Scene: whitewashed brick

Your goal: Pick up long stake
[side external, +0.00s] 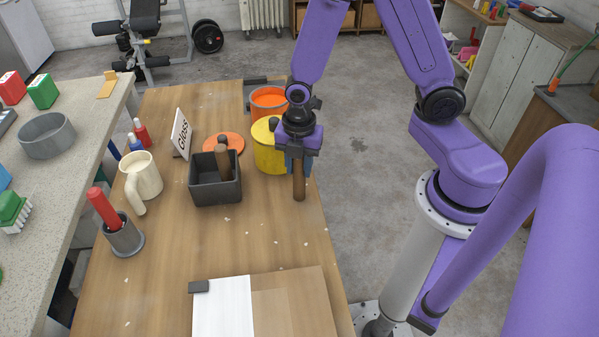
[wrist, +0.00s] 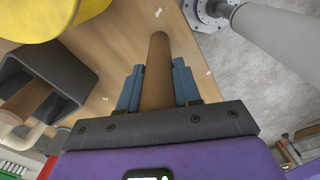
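A long brown wooden stake (wrist: 156,70) lies between the two blue-grey fingers of my gripper (wrist: 157,88) in the wrist view. The fingers press close on both sides of it, and its far end reaches past the fingertips. In the side view my gripper (side external: 298,160) points down near the table's right edge, and the stake (side external: 299,185) hangs upright below it. Its upper end is hidden by the gripper. A second brown stake (side external: 222,160) leans in a dark square box (side external: 216,190) to the left; it also shows in the wrist view (wrist: 25,102).
A yellow pot (side external: 266,150) stands just left of my gripper, with an orange pot (side external: 268,101) behind. A cream mug (side external: 142,176), a sign (side external: 181,134) and a grey holder (side external: 123,236) with a red stick stand left. A white sheet and board (side external: 290,300) lie in front.

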